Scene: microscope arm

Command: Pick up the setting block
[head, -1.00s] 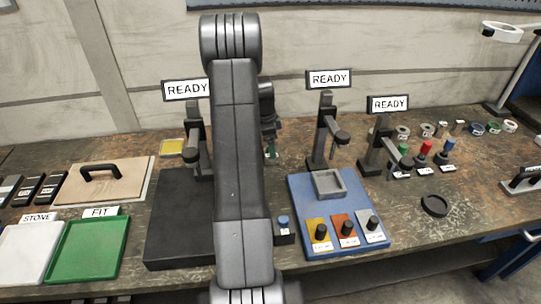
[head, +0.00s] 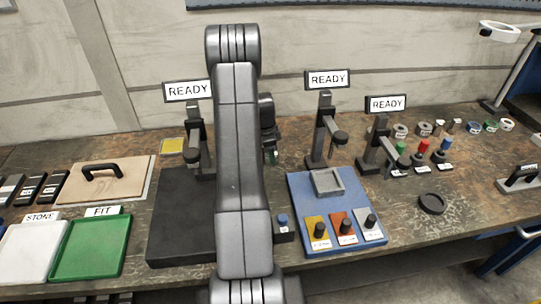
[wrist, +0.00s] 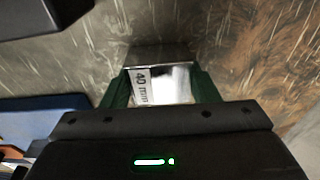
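A shiny metal setting block (wrist: 172,85) with a white "40 mm" label lies between the two green fingers of my gripper (wrist: 160,88) in the wrist view. The fingers flank it closely left and right, with little or no gap. I cannot tell whether they press on it. In the head view my gripper (head: 270,157) is low over the bench, mostly behind my arm, with only a bit of green finger showing. The block is hidden there.
A dark plate (head: 180,235) lies left of my arm. A blue tray (head: 300,190) with a grey bin (head: 327,182) and knobbed blocks is at right. Gauge stands with READY signs (head: 328,79) rise close by. A green FIT tray (head: 90,248) is at left.

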